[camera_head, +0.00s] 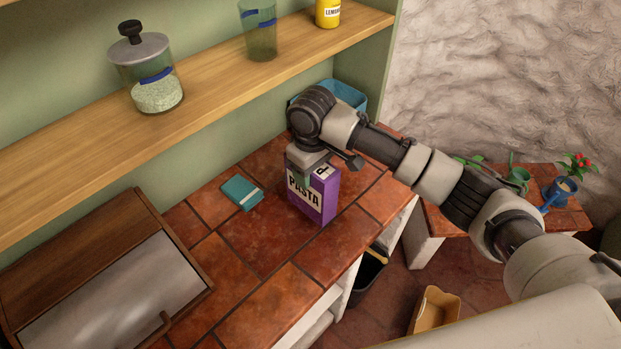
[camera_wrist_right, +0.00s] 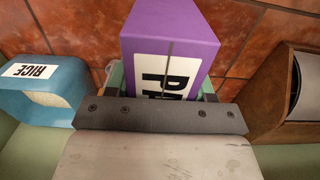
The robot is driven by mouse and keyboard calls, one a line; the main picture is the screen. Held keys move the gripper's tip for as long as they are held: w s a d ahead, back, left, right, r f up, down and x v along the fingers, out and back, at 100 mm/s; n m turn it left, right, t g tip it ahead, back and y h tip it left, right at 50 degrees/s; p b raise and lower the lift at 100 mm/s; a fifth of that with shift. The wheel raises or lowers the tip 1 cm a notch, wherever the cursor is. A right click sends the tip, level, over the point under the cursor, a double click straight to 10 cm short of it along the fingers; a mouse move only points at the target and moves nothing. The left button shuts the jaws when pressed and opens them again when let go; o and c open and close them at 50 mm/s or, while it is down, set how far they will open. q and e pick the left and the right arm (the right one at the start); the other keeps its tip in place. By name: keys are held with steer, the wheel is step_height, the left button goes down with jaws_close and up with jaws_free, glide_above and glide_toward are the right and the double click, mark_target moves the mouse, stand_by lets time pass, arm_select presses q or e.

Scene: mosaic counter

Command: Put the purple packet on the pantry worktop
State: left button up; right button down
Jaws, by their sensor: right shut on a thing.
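The purple packet (camera_head: 318,197), labelled PASTA, stands upright on or just above the red-tiled worktop (camera_head: 254,229); I cannot tell whether its base touches. My right gripper (camera_head: 308,172) comes down on it from above and is shut on its upper part. In the right wrist view the packet (camera_wrist_right: 170,37) sits between the fingers of my right gripper (camera_wrist_right: 165,88), its label partly hidden by the gripper body. My left gripper is not in view.
A teal box (camera_head: 241,193) lies left of the packet. A wooden bread bin (camera_head: 140,215) stands at left, a blue container (camera_head: 347,93) behind my arm. A shelf (camera_head: 212,92) with jars overhangs the back. Bare tiles lie in front of the packet.

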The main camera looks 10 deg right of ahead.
step_height(320, 180, down, 3)
steer(key=shift+s+f+p, duration=0.15)
steer(key=shift+f+p, duration=0.05)
steer(key=shift+p, duration=0.6)
steer(key=shift+f, duration=0.4)
steer(key=shift+c, duration=2)
jaws_free()
step_height(320, 180, up, 11)
steer(key=b, duration=0.3)
steer(key=shift+b, duration=0.3)
steer(key=shift+r, duration=0.65)
